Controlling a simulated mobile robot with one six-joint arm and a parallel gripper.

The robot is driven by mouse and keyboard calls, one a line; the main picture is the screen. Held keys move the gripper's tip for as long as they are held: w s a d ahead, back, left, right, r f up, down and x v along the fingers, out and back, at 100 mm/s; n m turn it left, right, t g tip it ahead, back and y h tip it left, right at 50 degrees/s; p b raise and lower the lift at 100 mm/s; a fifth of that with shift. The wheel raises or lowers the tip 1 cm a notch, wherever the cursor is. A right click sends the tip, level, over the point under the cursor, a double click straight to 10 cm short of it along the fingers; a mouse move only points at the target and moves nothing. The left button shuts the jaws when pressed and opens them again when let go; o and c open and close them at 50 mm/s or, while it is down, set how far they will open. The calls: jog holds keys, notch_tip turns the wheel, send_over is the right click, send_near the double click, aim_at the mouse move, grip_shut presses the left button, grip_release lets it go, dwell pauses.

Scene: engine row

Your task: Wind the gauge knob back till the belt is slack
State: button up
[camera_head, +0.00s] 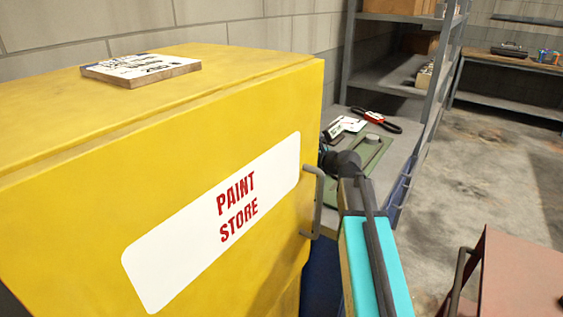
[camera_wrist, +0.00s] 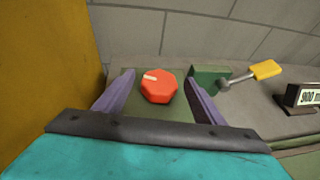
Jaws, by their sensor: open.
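In the wrist view a red, many-sided knob (camera_wrist: 159,88) with a white mark near its upper left edge sits on a dark green plate. I take it to be the gauge knob. My gripper (camera_wrist: 160,77) is open, with one purple finger on each side of the knob. There seems to be a gap at both sides, and I cannot tell how far above the knob the fingers are. In the head view the yellow cabinet and my arm hide the red knob and my fingers. No belt can be made out for sure.
A green block (camera_wrist: 208,77) with a yellow-handled lever (camera_wrist: 264,70) is right of the knob, then a display (camera_wrist: 304,96) reading "900". The yellow paint cabinet (camera_head: 120,160) stands close at left. A black and red item (camera_head: 376,120) lies on the bench. A red-brown box (camera_head: 515,275) is at lower right.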

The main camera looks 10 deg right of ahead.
jog(key=shift+x, duration=1.1)
jog(key=c, duration=1.1)
jog(key=shift+o, duration=0.2)
jog(key=shift+a, duration=0.1)
